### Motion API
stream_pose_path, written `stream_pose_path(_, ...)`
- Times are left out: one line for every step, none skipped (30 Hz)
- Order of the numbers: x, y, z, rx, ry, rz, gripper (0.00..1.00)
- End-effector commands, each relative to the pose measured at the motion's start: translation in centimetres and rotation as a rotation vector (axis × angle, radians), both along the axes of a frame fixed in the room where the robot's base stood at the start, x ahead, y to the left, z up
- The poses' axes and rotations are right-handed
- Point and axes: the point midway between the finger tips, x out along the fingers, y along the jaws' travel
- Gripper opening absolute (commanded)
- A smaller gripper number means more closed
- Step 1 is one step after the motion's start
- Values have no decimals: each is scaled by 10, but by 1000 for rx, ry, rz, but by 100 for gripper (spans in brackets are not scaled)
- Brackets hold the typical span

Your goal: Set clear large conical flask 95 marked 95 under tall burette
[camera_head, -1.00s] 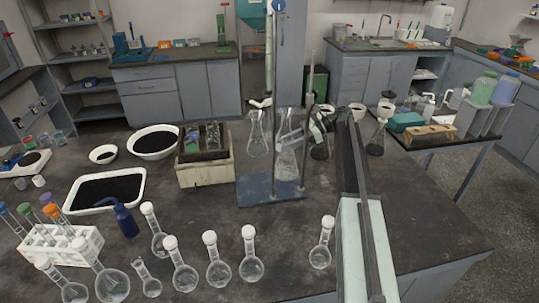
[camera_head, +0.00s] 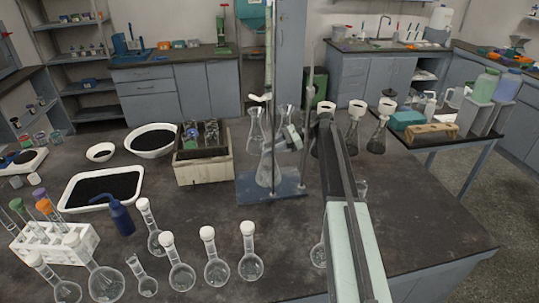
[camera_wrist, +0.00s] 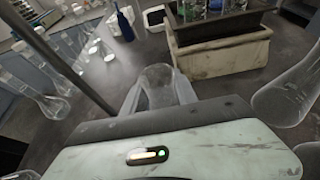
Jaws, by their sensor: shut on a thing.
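A clear conical flask (camera_head: 267,170) is held in my gripper (camera_head: 290,138); its body also shows between the jaws in the wrist view (camera_wrist: 158,80). In the head view the flask is over the blue base plate (camera_head: 245,190) of the burette stand, roughly in line below the tall burette (camera_head: 268,50). I cannot tell whether its bottom touches the plate. No 95 mark is legible. Part of the flask's neck is hidden by my gripper and the stand's parts.
Other clear flasks (camera_head: 255,132) stand behind the stand, and several dark-filled flasks (camera_head: 377,135) stand to the right. A wooden crate (camera_head: 203,173) is left of the stand. Round flasks (camera_head: 216,270) line the front. The table right of my arm is mostly clear.

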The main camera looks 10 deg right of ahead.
Motion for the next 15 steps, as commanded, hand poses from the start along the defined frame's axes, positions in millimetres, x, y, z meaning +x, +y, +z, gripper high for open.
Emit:
stream_pose_path(0, 0, -1, 1, 0, 0, 0)
stream_pose_path(0, 0, 0, 1, 0, 0, 0)
stream_pose_path(0, 0, 1, 1, 0, 0, 0)
stream_pose_path(0, 0, 1, 1, 0, 0, 0)
stream_pose_path(0, 0, 1, 1, 0, 1, 0)
stream_pose_path(0, 0, 1, 1, 0, 1, 0)
stream_pose_path(0, 0, 0, 1, 0, 1, 0)
stream_pose_path(0, 0, -1, 1, 0, 1, 0)
stream_pose_path(0, 0, -2, 1, 0, 1, 0)
stream_pose_path(0, 0, -4, 1, 0, 1, 0)
stream_pose_path(0, 0, -3, 0, 0, 1, 40)
stream_pose_path(0, 0, -2, 0, 0, 1, 51)
stream_pose_path(0, 0, -2, 0, 0, 1, 56)
stream_pose_path(0, 0, -2, 0, 0, 1, 56)
stream_pose_path(0, 1, -2, 0, 0, 1, 56)
